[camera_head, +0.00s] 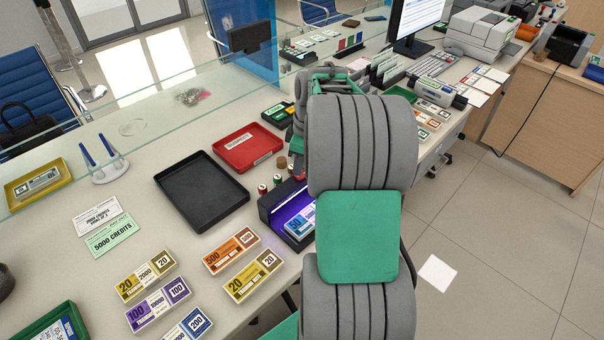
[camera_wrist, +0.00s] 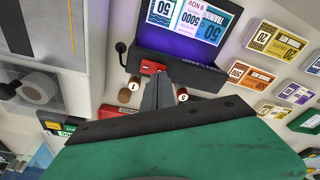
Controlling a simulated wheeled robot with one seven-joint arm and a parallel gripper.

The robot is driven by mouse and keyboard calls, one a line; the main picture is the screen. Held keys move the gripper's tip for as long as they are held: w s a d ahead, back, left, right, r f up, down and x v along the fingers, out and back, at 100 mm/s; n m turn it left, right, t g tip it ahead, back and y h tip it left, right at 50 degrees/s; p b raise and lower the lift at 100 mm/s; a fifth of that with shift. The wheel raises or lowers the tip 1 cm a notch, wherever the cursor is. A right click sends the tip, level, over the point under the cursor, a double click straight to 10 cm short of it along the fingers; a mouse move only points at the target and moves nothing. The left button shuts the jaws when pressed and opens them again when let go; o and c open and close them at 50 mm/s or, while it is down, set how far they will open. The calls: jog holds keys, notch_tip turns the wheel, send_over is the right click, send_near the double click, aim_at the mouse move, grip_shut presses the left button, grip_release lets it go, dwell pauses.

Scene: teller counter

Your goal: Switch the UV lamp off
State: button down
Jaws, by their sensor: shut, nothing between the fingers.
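The UV lamp (camera_head: 271,213) is a dark open box on the counter, left of my arm in the head view. Its inside glows violet and banknotes lie in it. In the wrist view the dark lamp housing (camera_wrist: 180,65) is at the top, with a small red switch (camera_wrist: 153,67) on its near side. My gripper (camera_wrist: 163,78) is shut and empty, its grey fingertips just beside and below the red switch in the picture. I cannot tell whether they touch it. In the head view my arm hides most of the gripper and the lamp's right side.
Small coin rolls (camera_wrist: 130,92) stand beside the fingers. A red tray (camera_head: 247,147) and a black tray (camera_head: 202,191) lie left of the lamp. Bundled notes (camera_head: 231,250) lie in front. A glass screen (camera_head: 150,100) runs along the counter's far side.

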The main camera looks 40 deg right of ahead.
jog(key=shift+f+b, duration=0.55)
jog(key=shift+f, duration=0.3)
jog(key=shift+r+p, duration=2.45)
jog(key=shift+r, duration=1.15)
